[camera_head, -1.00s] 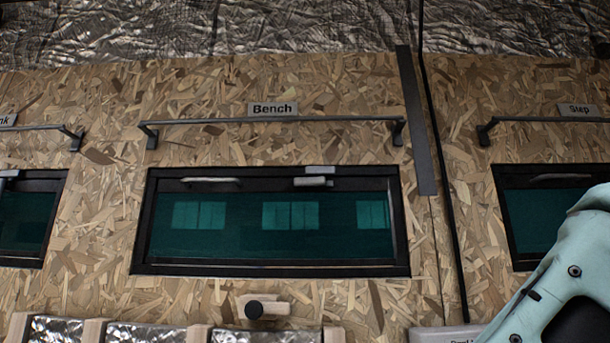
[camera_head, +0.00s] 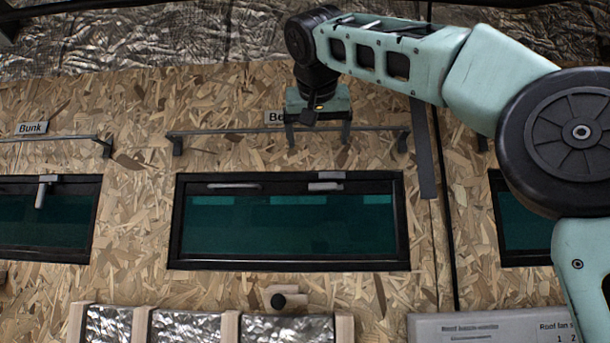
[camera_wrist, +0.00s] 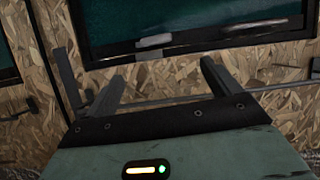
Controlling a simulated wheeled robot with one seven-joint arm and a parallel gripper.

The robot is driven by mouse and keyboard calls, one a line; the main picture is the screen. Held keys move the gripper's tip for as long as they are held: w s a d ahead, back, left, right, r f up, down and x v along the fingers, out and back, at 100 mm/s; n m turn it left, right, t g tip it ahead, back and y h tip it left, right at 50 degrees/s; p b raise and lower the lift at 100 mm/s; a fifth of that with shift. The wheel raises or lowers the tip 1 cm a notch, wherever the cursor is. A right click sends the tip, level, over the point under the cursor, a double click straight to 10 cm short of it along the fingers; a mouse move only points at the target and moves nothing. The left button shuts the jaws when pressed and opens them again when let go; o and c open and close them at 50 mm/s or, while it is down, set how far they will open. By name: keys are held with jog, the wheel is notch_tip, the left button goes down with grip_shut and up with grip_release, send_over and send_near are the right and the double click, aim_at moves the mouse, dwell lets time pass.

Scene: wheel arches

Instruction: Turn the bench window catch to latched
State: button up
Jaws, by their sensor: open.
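The bench window (camera_head: 290,263) is a dark-framed teal pane below a "Bench" sign (camera_head: 271,117) that my gripper partly covers. Its catch (camera_head: 326,186) is a small pale lever on the top frame, right of centre, lying level under a light block. The catch also shows in the wrist view (camera_wrist: 155,41), where the window appears upside down. My gripper (camera_head: 317,136) is open and empty, fingers pointing down, in front of the rail above the catch. In the wrist view its fingertips (camera_wrist: 172,64) are apart from the catch, which lies past them.
A grey rail (camera_head: 376,129) runs along the wall above the window, close to my fingers. A pale handle (camera_head: 234,185) sits left of the catch. The bunk window (camera_head: 50,252) at left has its lever (camera_head: 41,190) hanging down. A dark knob (camera_head: 278,301) is below.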

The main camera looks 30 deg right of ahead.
aim_at(323, 187)
jog(key=d+r+p+x, duration=0.1)
jog(key=p+x, duration=0.4)
jog(key=x, duration=1.1)
jog(key=shift+w+d+m, duration=0.2)
jog(key=shift+w+m, duration=0.05)
jog(key=shift+m, duration=0.05)
jog(key=shift+c, duration=0.3)
jog(key=c, duration=0.9)
